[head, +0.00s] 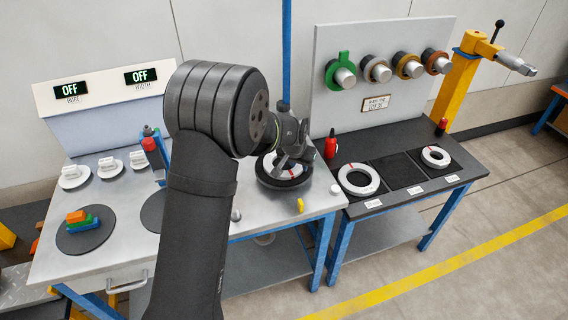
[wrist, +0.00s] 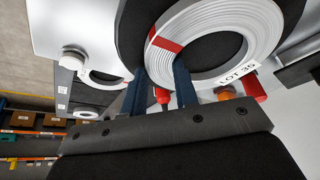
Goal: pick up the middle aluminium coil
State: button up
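A white-silver coil (head: 270,163) with a red band lies on a round black pad (head: 266,181) on the left workbench. In the wrist view the coil (wrist: 255,30) fills the upper right, with its red band and a "LOT 35" label. My gripper (head: 305,155) is at the coil's right side. In the wrist view its two dark blue fingers (wrist: 160,72) are apart, tips at the coil's near edge; contact cannot be told. Two more coils, a larger one (head: 345,186) and a smaller one (head: 425,158), lie on the right table. The slot between them (head: 399,170) is empty.
A red bottle (head: 331,145) stands behind the right table's left edge. A yellow piece (head: 300,205) and a white knob (head: 335,189) are near the pad. A board with coloured ring holders (head: 376,68) rises behind. Coloured blocks (head: 80,222) sit at left.

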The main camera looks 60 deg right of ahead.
grip_shut()
jog(key=shift+r, duration=0.2)
